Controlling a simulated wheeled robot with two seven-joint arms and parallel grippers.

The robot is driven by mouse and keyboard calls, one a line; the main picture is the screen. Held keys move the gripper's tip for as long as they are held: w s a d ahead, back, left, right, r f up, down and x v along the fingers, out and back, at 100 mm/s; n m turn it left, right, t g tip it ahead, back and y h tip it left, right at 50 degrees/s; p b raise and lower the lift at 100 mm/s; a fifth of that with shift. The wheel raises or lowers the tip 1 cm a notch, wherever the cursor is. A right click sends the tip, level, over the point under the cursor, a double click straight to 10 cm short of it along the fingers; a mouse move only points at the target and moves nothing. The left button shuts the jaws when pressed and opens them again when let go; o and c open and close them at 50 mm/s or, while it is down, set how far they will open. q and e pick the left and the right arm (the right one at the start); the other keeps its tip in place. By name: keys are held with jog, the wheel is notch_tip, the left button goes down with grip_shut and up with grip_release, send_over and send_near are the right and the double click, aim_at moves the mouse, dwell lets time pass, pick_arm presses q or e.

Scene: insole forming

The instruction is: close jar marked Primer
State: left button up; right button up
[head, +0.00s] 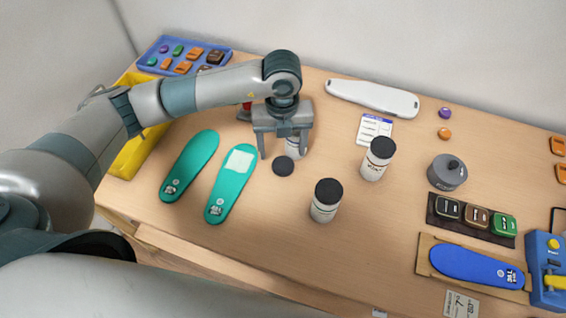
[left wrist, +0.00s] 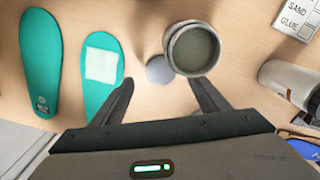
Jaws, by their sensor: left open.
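An open white jar (head: 297,152) stands on the table, partly hidden behind my left gripper. In the left wrist view I look down into this open jar (left wrist: 193,48) and see grey-green contents. A dark round lid (head: 283,166) lies flat on the table just in front of it. The lid also shows, paler, in the left wrist view (left wrist: 158,70). My left gripper (head: 283,155) points down with open, empty fingers, above and around the lid's position and close beside the jar. I cannot read the jar's label, so I cannot tell if it is Primer. My right gripper is out of view.
Two capped white jars (head: 378,160) (head: 325,202) stand to the right. Two teal insoles (head: 190,165) (head: 230,185) lie to the left, near a yellow bin (head: 140,150). A label card (head: 374,130) and a grey pot (head: 447,172) are farther right. The table's front middle is clear.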

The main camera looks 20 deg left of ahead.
aim_at(283, 164)
pick_arm(q)
jog(key=shift+f+p, duration=0.5)
jog(key=shift+p, duration=0.15)
notch_tip(283, 164, down, 3)
jog(key=shift+s+r+p, duration=0.1)
jog(key=shift+p, duration=0.75)
jog(key=shift+d+f, duration=0.1)
jog(key=shift+f, duration=0.6)
jog(key=c, duration=1.1)
